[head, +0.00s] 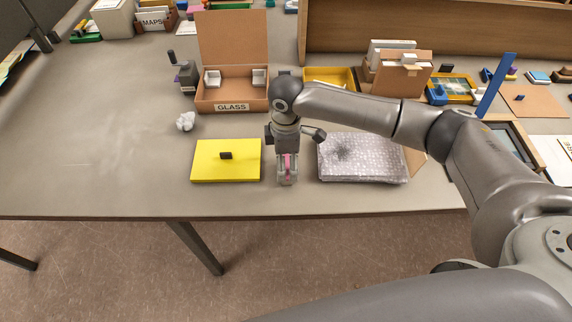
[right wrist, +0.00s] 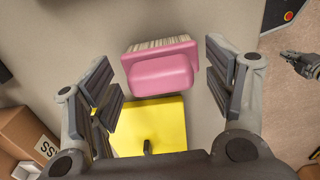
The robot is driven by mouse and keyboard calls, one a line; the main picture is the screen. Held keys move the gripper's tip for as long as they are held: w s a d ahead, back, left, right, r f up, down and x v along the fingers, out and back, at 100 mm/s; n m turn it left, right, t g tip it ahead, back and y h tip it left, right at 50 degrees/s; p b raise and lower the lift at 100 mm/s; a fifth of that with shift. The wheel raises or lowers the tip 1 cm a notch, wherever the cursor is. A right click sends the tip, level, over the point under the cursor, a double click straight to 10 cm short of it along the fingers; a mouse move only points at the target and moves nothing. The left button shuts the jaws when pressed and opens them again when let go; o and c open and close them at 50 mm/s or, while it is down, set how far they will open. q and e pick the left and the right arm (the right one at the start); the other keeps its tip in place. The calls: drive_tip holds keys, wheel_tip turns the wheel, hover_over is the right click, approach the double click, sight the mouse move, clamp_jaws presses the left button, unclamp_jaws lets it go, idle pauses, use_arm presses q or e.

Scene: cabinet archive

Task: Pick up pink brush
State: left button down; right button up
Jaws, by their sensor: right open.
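The pink brush (head: 288,167) is on the table near its front edge, right of a yellow box. It is partly hidden by my right gripper (head: 286,176) in the head view. In the right wrist view the brush (right wrist: 160,70) shows its pink back and pale bristles along one side. It lies between the open fingers of my right gripper (right wrist: 163,85), with a visible gap on each side. My left gripper is not in the head view; a dark gripper-like part (right wrist: 303,65), probably it, shows at the right edge of the wrist view.
A bubble-wrapped parcel (head: 360,160) lies close on the right. Behind are crumpled paper (head: 185,121), the open GLASS box (head: 232,90) and a yellow tray (head: 330,72). The table's left part is clear.

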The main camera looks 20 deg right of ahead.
drive_tip(key=c, duration=1.1)
drive_tip(key=shift+r+b, duration=0.6)
drive_tip(key=shift+r, duration=0.1)
drive_tip(key=shift+s+a+r+b, duration=0.65)
drive_tip(key=shift+s+a+r, duration=0.3)
drive_tip(key=shift+a+r, duration=1.1)
drive_tip(key=shift+s+a+r+b, duration=0.7)
drive_tip(key=shift+s+a+r, duration=0.3)
drive_tip(key=shift+a+r, duration=1.05)
drive_tip(key=shift+s+a+r+b, duration=0.65)
drive_tip(key=shift+s+a+r, duration=0.3)
drive_tip(key=shift+a+r, duration=1.1)
drive_tip(key=shift+a+f, duration=0.3)
drive_tip(key=shift+f, duration=0.05)
